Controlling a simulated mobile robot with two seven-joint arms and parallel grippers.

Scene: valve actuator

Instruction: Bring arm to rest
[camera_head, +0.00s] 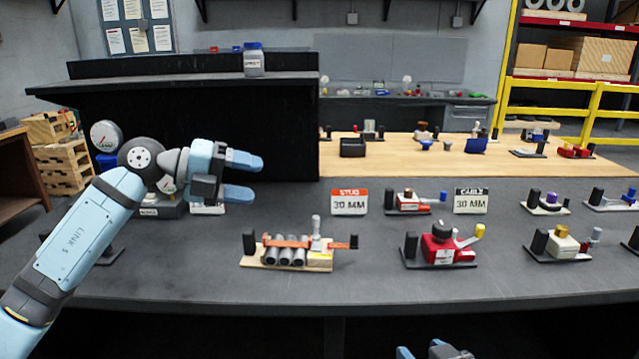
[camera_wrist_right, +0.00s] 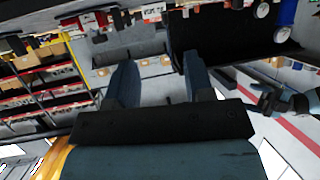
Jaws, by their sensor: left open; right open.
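My left gripper (camera_head: 243,176) reaches in from the left in the head view. It is open and empty, held above the dark table, with its two blue fingers pointing right. My right gripper (camera_head: 435,352) shows only at the bottom edge of the head view, low in front of the table. In the right wrist view its two fingers (camera_wrist_right: 155,75) are spread apart with nothing between them. The red valve actuator (camera_head: 443,248) stands on a black base on the table, clear of both grippers.
The dark table (camera_head: 370,280) carries a wooden-based fixture with grey cylinders (camera_head: 288,252), a brass-coloured block fixture (camera_head: 562,243) and two 30 MM signs (camera_head: 349,201). A round gauge (camera_head: 106,136) stands behind my left arm. A black raised panel (camera_head: 220,110) stands behind the left gripper.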

